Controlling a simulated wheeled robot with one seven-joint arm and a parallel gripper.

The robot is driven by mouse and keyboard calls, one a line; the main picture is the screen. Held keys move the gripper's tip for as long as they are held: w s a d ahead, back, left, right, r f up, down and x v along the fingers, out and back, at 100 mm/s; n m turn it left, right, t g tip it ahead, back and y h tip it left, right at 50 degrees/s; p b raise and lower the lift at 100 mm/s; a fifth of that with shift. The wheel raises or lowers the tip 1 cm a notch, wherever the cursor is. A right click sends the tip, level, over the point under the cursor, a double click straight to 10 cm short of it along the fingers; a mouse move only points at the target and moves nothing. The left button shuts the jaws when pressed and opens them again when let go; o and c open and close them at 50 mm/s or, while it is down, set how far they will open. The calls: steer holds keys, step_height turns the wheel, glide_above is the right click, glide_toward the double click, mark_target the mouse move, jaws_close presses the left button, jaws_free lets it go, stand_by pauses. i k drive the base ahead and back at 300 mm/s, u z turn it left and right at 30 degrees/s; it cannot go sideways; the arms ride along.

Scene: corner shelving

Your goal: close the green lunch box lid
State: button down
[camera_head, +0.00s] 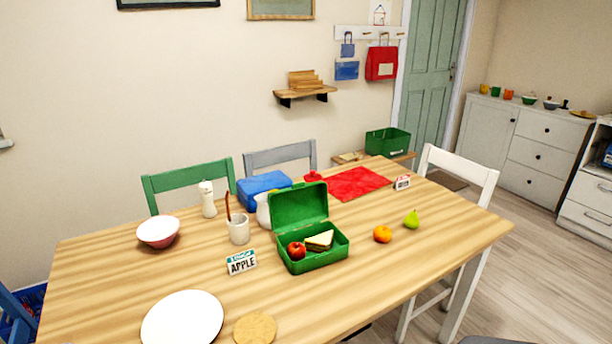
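The green lunch box (315,261) stands on the wooden table, a little right of the table's middle. Its lid (300,206) is open and stands upright at the back of the box. Inside the box lie a red apple (296,250) on the left and a sandwich (319,240) to its right. My gripper is not in this view.
A card reading APPLE (242,262), a mug (239,230) and a white jug (263,210) stand left of the box. A blue box (263,186) is behind. A white plate (183,320) lies front left.

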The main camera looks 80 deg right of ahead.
mark_target(301, 205)
steer(key=z, duration=2.1)
